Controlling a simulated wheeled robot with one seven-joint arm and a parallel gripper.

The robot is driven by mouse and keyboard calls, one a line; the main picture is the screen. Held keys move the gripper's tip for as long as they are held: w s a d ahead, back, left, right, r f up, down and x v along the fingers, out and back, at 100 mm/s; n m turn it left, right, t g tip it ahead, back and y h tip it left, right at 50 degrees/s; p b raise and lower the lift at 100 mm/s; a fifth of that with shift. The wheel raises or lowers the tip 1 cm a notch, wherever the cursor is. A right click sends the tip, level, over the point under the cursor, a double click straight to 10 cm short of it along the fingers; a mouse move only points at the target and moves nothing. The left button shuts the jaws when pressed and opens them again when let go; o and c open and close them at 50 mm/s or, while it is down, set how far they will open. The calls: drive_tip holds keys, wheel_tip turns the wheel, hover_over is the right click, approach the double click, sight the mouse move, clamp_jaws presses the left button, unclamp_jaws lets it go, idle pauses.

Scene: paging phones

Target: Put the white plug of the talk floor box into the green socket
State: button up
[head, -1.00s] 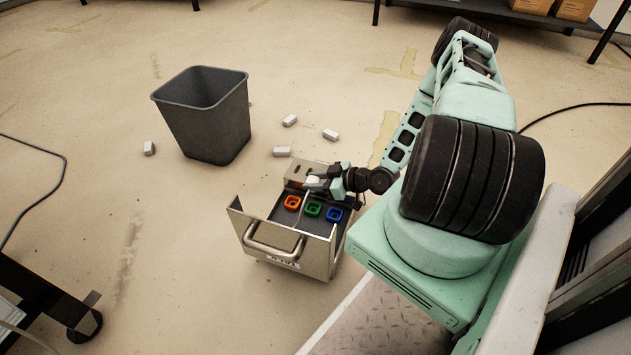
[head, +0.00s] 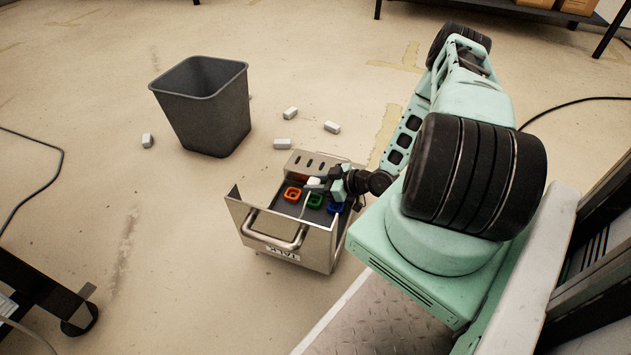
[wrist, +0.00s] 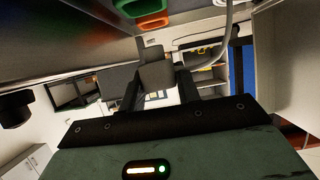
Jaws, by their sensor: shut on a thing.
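The talk floor box (head: 262,226) is an open steel tray with a front handle and a TALK label. Inside are an orange socket (head: 291,194), a green socket (head: 315,201) and a blue socket (head: 336,208). My gripper (head: 317,184) is shut on the white plug (head: 314,181), just behind and above the green socket, apart from it as far as I can see. A pale cable hangs near the plug. In the wrist view the plug (wrist: 156,70) looks grey between the fingers, with the green socket (wrist: 150,22) and orange socket (wrist: 138,6) at the top edge.
A dark grey bin (head: 205,105) stands behind and left of the box. Several small white blocks lie on the floor, including one (head: 283,143) close behind the box. A dark wheeled stand (head: 40,290) is at lower left. Floor left of the box is clear.

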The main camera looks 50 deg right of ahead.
sight(319, 201)
drive_tip(key=shift+s+f+b, duration=0.1)
drive_tip(key=shift+f+b, duration=1.3)
drive_tip(key=shift+f, duration=1.15)
drive_tip(key=shift+s+d+f+b, duration=0.1)
drive_tip(key=shift+d+f+b, duration=0.05)
drive_tip(key=shift+f+b, duration=0.3)
drive_tip(key=o, duration=1.1)
drive_tip(key=shift+s+r+p, duration=0.3)
drive_tip(key=shift+s+p, duration=0.05)
drive_tip(key=shift+p, duration=0.15)
drive_tip(key=p+v, duration=0.3)
drive_tip(key=v, duration=0.2)
drive_tip(key=r+p+v, duration=0.1)
drive_tip(key=p+v, duration=0.1)
drive_tip(key=v, duration=0.4)
drive_tip(key=w+r+p+v, duration=0.1)
drive_tip(key=p+v, duration=0.2)
drive_tip(key=v, duration=0.3)
drive_tip(key=shift+s+d+p, duration=0.1)
drive_tip(key=shift+s+p, duration=0.1)
drive_tip(key=shift+p, duration=0.15)
